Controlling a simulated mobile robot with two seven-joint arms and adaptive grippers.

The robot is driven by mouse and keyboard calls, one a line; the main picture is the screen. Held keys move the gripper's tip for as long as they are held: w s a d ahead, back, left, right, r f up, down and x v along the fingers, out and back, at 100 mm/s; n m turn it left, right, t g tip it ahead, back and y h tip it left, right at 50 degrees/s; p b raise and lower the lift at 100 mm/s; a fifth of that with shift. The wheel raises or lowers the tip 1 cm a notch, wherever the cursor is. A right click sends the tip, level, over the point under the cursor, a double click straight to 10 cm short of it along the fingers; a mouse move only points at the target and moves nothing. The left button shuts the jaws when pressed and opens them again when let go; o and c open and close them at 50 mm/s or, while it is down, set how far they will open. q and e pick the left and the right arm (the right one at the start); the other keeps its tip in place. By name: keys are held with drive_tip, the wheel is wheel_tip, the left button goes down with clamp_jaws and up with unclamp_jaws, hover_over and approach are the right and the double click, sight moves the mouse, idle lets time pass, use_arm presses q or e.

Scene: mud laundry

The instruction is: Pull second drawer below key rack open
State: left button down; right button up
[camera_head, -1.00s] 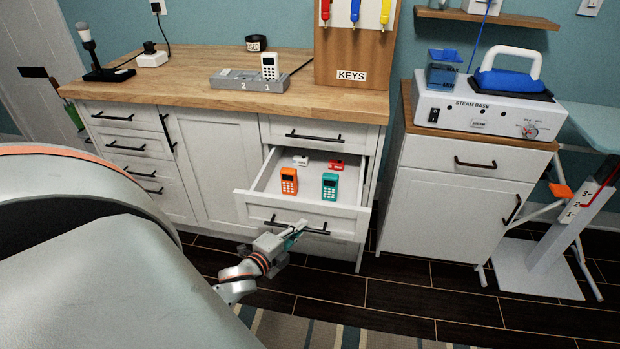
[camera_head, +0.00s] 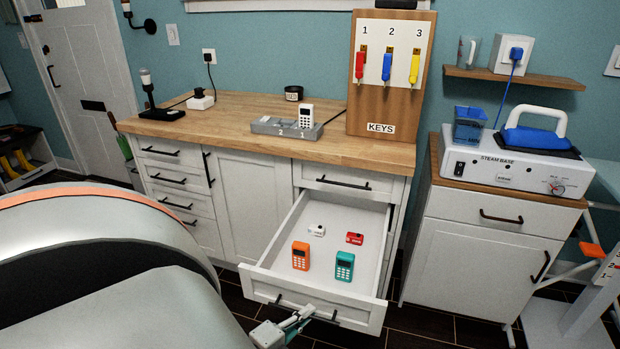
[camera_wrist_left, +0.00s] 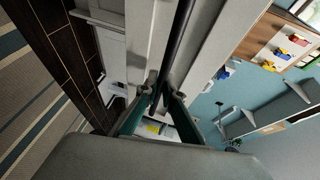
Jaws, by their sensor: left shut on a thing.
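The second drawer (camera_head: 275,285) below the key rack (camera_head: 375,115) is pulled out, with its inside in view. It holds an orange device (camera_head: 300,256), a teal device (camera_head: 344,267), a small white item (camera_head: 317,230) and a small red item (camera_head: 354,238). My left gripper (camera_head: 301,316) is at the middle of the drawer's dark bar handle (camera_head: 326,319), shut on it. In the left wrist view, the fingers (camera_wrist_left: 162,92) close around the dark bar (camera_wrist_left: 180,45). My right gripper is not in view.
The top drawer (camera_head: 330,173) above is shut. A wooden counter (camera_head: 230,125) carries a grey dock (camera_head: 275,127) with a white device. A white cabinet (camera_head: 465,250) with a steam base (camera_head: 510,168) stands to the right. Dark floor shows below.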

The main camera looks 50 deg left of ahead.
use_arm(q)
drive_tip(key=shift+s+d, duration=0.3)
drive_tip(key=shift+s, duration=0.2)
drive_tip(key=shift+s+d, duration=0.25)
drive_tip(key=shift+s, duration=0.2)
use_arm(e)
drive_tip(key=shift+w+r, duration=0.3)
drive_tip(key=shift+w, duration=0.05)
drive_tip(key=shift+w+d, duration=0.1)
use_arm(q)
drive_tip(key=c, duration=2.4)
unclamp_jaws()
drive_tip(key=shift+c, duration=0.2)
